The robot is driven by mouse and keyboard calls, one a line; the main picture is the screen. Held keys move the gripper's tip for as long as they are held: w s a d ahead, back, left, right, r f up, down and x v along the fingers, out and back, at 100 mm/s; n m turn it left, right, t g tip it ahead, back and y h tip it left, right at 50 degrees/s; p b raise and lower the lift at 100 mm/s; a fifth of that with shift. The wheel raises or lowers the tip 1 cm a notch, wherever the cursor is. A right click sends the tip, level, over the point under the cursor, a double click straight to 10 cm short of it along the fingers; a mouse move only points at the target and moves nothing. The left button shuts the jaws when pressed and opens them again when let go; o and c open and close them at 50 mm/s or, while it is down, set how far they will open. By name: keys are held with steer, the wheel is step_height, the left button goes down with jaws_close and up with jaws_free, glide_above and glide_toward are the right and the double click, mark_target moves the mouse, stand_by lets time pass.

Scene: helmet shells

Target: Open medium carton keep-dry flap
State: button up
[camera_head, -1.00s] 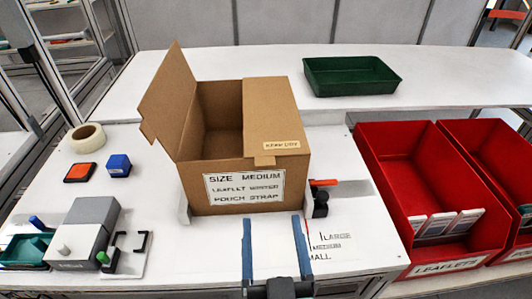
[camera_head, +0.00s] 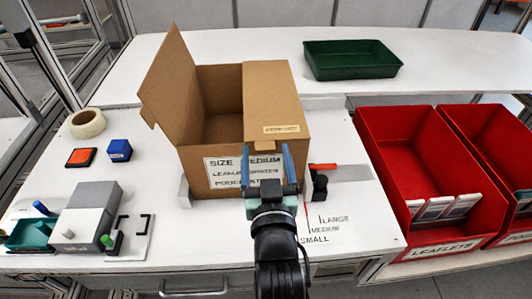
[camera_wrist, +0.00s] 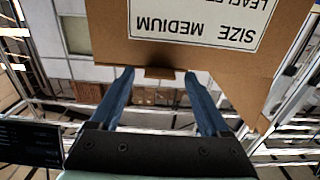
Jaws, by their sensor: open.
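The medium carton (camera_head: 205,150) stands on the white table, its front label reading SIZE MEDIUM. Its keep-dry flap (camera_head: 272,95) lies shut over the right half of the top, with a small KEEP DRY label (camera_head: 281,129) near the front edge. The left flap (camera_head: 168,85) stands up and open, showing the inside. My gripper (camera_head: 267,150) is open at the carton's front, below the keep-dry label, its blue fingers pointing at the box. In the wrist view, a small brown tab (camera_wrist: 160,72) on the carton's edge shows between the fingertips (camera_wrist: 158,76), with gaps either side.
An orange-handled tool (camera_head: 321,180) sits just right of the carton. Red bins (camera_head: 425,215) stand at the right, a green tray (camera_head: 352,75) behind. Tape (camera_head: 87,123), an ink pad (camera_head: 81,157), a blue block (camera_head: 119,150) and a grey box (camera_head: 88,210) are at the left.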

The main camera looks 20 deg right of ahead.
steer(key=shift+w, duration=0.2)
jaws_close()
stand_by(0.3)
stand_by(1.1)
